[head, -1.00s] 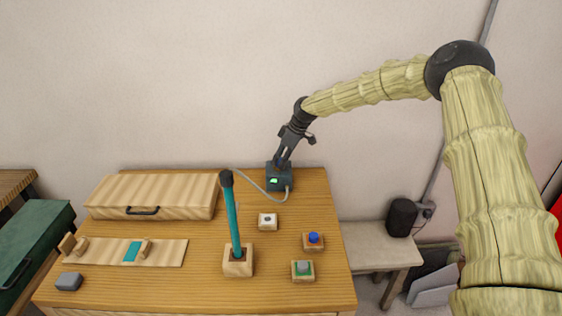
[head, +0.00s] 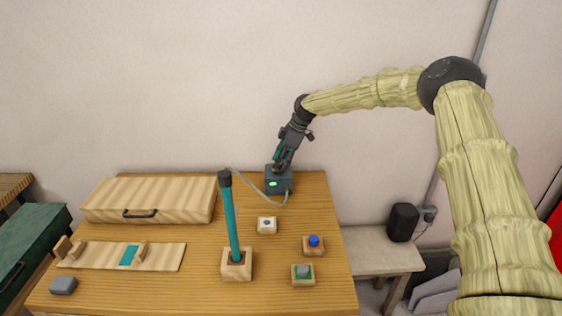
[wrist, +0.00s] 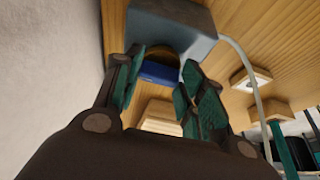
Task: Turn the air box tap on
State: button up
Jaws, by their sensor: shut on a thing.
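The air box (head: 279,183) is a small dark grey-blue box with a green light on its front, near the back right of the table. It also shows in the wrist view (wrist: 172,22), with a pale hose coming from it. The tap is a blue piece (wrist: 160,73) next to a round brownish part (wrist: 162,55) at the box. My gripper (head: 279,165) points down onto the top of the box. In the wrist view its teal-padded fingers are on either side of the blue tap, shut on it. In the head view the gripper hides the tap.
A teal rod (head: 232,222) with a dark cap stands upright in a wooden block. A lidded wooden case (head: 150,195) lies at the back left. Blue (head: 314,240) and grey (head: 302,270) buttons on blocks are front right. The wall rises close behind the box.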

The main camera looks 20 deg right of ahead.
jog(key=shift+d, duration=0.1)
jog(key=o, duration=1)
jog(key=shift+r, duration=0.15)
jog(key=v, duration=1.1)
jog(key=shift+d+r, duration=0.25)
jog(key=shift+d, duration=0.05)
